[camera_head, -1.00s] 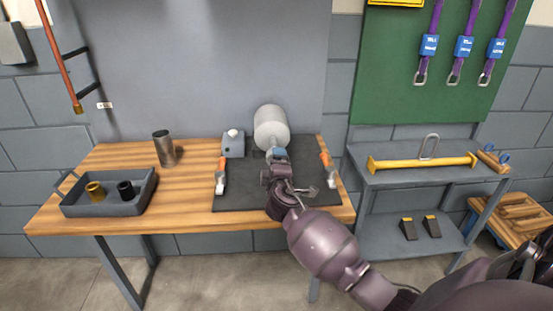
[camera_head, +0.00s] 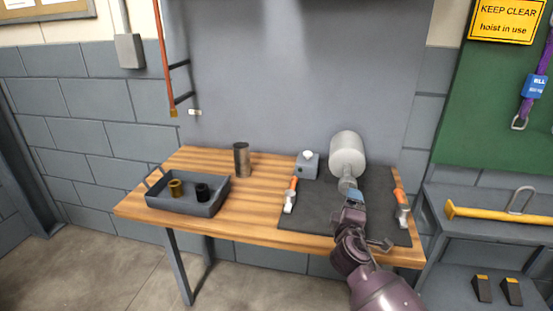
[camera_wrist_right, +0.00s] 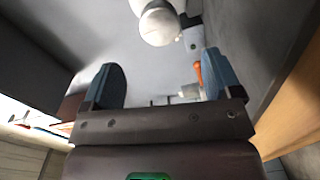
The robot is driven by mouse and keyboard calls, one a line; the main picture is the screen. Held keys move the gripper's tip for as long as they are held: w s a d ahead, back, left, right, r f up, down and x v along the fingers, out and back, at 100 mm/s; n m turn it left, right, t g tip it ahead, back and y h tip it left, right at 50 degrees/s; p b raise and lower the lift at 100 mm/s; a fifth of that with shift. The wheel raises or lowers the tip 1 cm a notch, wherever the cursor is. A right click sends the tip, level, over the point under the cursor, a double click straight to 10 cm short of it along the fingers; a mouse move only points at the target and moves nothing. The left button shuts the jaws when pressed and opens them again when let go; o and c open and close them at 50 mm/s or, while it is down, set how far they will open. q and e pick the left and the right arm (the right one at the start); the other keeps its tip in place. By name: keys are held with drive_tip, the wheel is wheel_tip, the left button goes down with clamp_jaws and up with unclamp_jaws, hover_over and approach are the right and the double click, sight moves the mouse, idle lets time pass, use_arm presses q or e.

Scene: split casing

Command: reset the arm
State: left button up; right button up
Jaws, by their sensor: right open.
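My right gripper (camera_head: 356,196) is over the dark mat (camera_head: 318,208), in front of a pale grey cylindrical casing (camera_head: 347,152) with a narrower neck. In the right wrist view the two blue fingers of the gripper (camera_wrist_right: 165,82) are wide apart with nothing between them. The rounded casing (camera_wrist_right: 160,24) shows beyond the fingertips there, apart from them. My left gripper is not in view.
On the wooden bench (camera_head: 250,215) are a grey tray (camera_head: 205,208) with a brass and a black ring, a metal cup (camera_head: 242,158), a small grey box (camera_head: 308,166) and two orange-handled tools (camera_head: 291,194) (camera_head: 402,206). A shelf (camera_head: 480,205) stands right.

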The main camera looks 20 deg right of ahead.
drive_tip(key=s+a+f+m+y, duration=0.5)
drive_tip(key=s+a+f+y, duration=0.25)
drive_tip(key=a, duration=0.25)
drive_tip(key=s+f+m+g, duration=0.1)
drive_tip(key=s+f, duration=0.3)
drive_tip(key=s, duration=0.3)
drive_tip(key=s+f+m+g+y, duration=0.1)
drive_tip(key=s+f, duration=0.3)
drive_tip(key=s, duration=0.4)
drive_tip(key=s+a+f+m+g, duration=0.1)
drive_tip(key=s+f+g, duration=0.1)
drive_tip(key=s+f, duration=0.2)
drive_tip(key=s, duration=0.3)
drive_tip(key=shift+s+m, duration=0.4)
